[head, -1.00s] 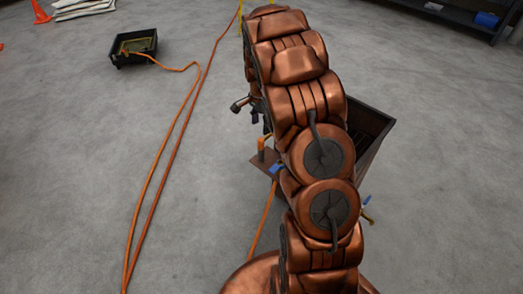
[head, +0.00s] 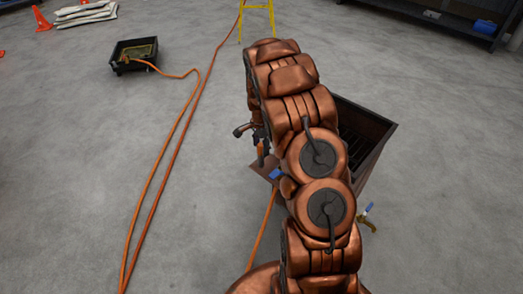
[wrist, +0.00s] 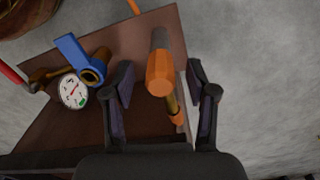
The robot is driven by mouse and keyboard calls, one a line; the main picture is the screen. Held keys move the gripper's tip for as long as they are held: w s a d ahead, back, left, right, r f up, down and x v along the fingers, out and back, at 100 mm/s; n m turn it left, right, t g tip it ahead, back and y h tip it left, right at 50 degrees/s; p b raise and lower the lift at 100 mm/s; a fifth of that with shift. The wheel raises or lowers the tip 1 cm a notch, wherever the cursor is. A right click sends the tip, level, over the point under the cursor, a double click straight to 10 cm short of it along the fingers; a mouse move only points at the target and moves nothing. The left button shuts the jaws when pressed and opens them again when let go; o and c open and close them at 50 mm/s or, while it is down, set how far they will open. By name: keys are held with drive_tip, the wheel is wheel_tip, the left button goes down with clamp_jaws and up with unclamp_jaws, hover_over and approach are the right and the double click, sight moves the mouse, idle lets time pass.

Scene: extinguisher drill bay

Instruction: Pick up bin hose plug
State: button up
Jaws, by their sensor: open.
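The bin hose plug appears to be the orange fitting with a grey end (wrist: 160,72). It stands over a brown plate (wrist: 50,140) in the wrist view. My gripper (wrist: 160,80) is open, with one finger on each side of the orange fitting and a visible gap to both. A brass and orange piece (wrist: 174,112) shows just below the fitting, between the fingers. In the head view the orange fitting (head: 262,150) is small beside my arm, partly covered by my dark gripper.
Left of the fingers are a blue-handled brass valve (wrist: 70,52) and a round gauge (wrist: 74,91). A dark bin (head: 375,128) stands right of my arm. A black tray (head: 122,64), orange hose (head: 160,180) and yellow stand (head: 257,8) are farther off.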

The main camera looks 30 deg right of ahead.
drive_tip(key=shift+f, duration=0.1)
drive_tip(key=shift+c, duration=0.3)
clamp_jaws()
idle(0.4)
